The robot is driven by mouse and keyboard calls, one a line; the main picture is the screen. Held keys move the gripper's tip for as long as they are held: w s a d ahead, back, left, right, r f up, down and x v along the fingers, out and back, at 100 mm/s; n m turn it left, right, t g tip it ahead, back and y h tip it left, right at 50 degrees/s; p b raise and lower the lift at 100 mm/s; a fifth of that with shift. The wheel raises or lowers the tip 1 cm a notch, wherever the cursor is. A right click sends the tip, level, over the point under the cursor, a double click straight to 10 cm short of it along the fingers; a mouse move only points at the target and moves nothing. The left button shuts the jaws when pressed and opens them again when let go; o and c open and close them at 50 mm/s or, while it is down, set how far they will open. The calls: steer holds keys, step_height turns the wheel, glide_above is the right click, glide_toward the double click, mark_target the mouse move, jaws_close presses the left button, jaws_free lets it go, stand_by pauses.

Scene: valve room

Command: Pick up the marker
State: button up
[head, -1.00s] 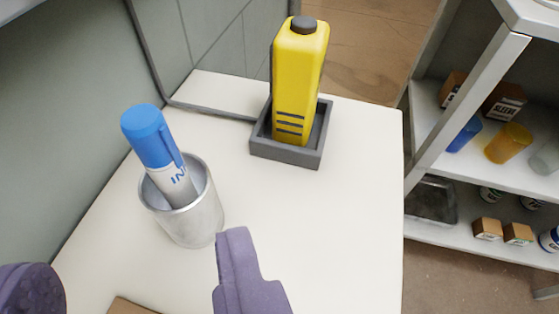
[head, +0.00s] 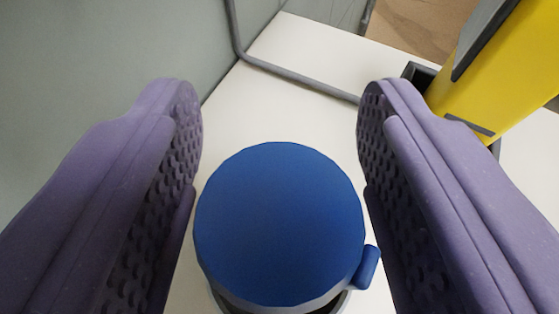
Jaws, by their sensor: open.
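The marker (head: 280,225) shows its round blue cap from above, large at the bottom middle of the head view, with the clip at its lower right. It stands in a metal cup (head: 338,303), of which only a bit of the rim and dark inside shows beneath the cap. My gripper (head: 279,110) is open. Its two purple padded fingers stand on the left and right of the cap. A narrow gap shows on the left; on the right the finger is very near the cap, and I cannot tell whether it touches.
A grey wall (head: 110,50) and a grey rail (head: 290,70) border the white tabletop (head: 270,112). Bare tabletop shows beyond the cap.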

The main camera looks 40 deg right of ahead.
steer(key=shift+r, duration=0.1)
jaws_close()
steer(key=shift+s+r+p, duration=0.15)
steer(key=shift+r+p, duration=0.3)
steer(key=shift+p, duration=0.1)
step_height(320, 180, up, 6)
steer(key=r+p, duration=0.1)
steer(key=p, duration=0.3)
steer(key=s+d+p, duration=0.3)
steer(key=s+p, duration=0.5)
steer(key=s, duration=0.1)
steer(key=s+d+p, duration=0.4)
steer(key=s+p, duration=0.4)
steer(key=s, duration=0.1)
steer(key=shift+d+f, duration=0.3)
steer(key=shift+f, duration=0.15)
